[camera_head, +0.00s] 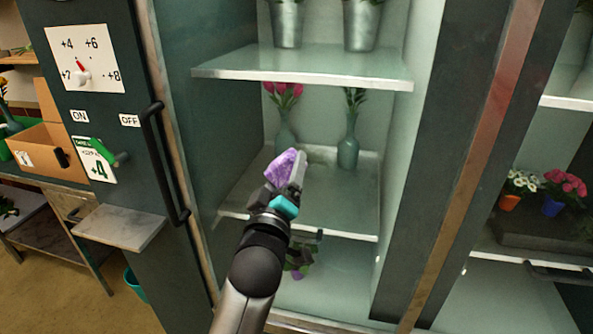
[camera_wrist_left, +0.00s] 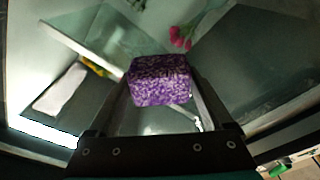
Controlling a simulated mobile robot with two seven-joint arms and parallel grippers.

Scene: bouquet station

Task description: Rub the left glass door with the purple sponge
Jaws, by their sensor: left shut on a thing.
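The purple sponge (camera_head: 285,165) is a speckled block held at the end of my left gripper (camera_head: 284,180). In the left wrist view the sponge (camera_wrist_left: 160,80) sits between the two fingers of my left gripper (camera_wrist_left: 162,100), which is shut on it. The left glass door (camera_head: 240,130) fills the middle of the head view, with a black bar handle (camera_head: 163,165) on its left side. The sponge shows in front of the shelves seen through the glass; whether it touches the glass cannot be told. My right gripper is not in view.
Behind the glass are shelves (camera_head: 300,72) with vases (camera_head: 348,145) and metal buckets (camera_head: 287,25) of flowers. A small marble ledge (camera_head: 120,227) juts out at the left, below a dial panel (camera_head: 85,60). A cardboard box (camera_head: 45,140) stands further left.

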